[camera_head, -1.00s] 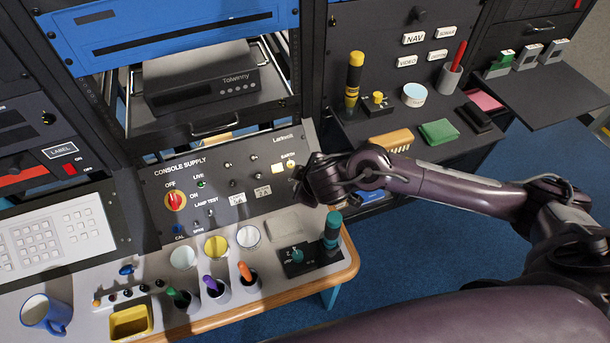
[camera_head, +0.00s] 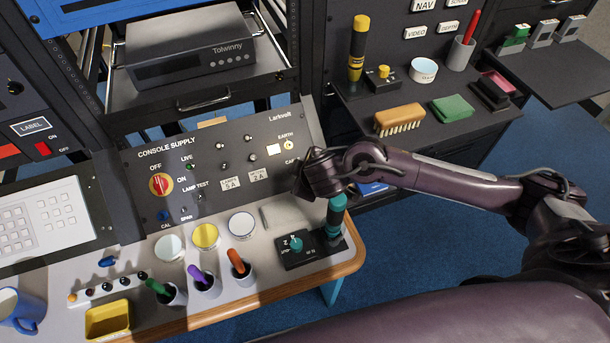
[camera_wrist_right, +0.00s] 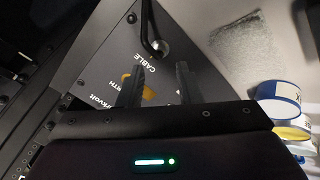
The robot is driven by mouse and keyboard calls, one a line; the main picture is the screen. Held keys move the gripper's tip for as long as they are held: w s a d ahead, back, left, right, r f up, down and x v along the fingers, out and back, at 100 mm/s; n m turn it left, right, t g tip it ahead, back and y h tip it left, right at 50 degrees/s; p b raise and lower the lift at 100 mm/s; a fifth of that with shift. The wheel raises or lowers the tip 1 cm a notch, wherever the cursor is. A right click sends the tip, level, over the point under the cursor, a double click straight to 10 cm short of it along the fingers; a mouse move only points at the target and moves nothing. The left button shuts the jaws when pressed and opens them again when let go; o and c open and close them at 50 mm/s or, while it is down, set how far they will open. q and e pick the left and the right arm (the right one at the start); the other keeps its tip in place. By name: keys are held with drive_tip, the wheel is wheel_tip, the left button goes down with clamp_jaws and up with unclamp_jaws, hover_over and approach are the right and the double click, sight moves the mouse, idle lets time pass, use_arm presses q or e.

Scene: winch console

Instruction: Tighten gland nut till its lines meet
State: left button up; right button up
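The console supply panel (camera_head: 225,165) carries an EARTH terminal and a partly covered label at its right end. In the right wrist view the label reads CABLE, and beside it a rounded grey fitting (camera_wrist_right: 160,48) with a black cable looks like the gland nut. I cannot make out its lines. My right gripper (camera_wrist_right: 158,83) is open, its two dark fingers apart over the panel near the EARTH label, with the fitting just beyond them. In the head view the right gripper (camera_head: 302,186) covers the fitting. My left gripper is not in view.
A teal-handled tool (camera_head: 335,215) stands close below my right gripper. Round tins, including a yellow one (camera_head: 205,236), and cups holding coloured handles crowd the desk (camera_head: 345,262).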

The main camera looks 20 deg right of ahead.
drive_tip(key=b+x, duration=0.2)
drive_tip(key=x, duration=0.1)
drive_tip(key=shift+w+f, duration=0.15)
drive_tip(key=shift+f, duration=0.15)
drive_tip(key=shift+b+x, duration=0.7)
drive_tip(key=shift+x, duration=0.4)
drive_tip(key=shift+r, duration=0.1)
clamp_jaws()
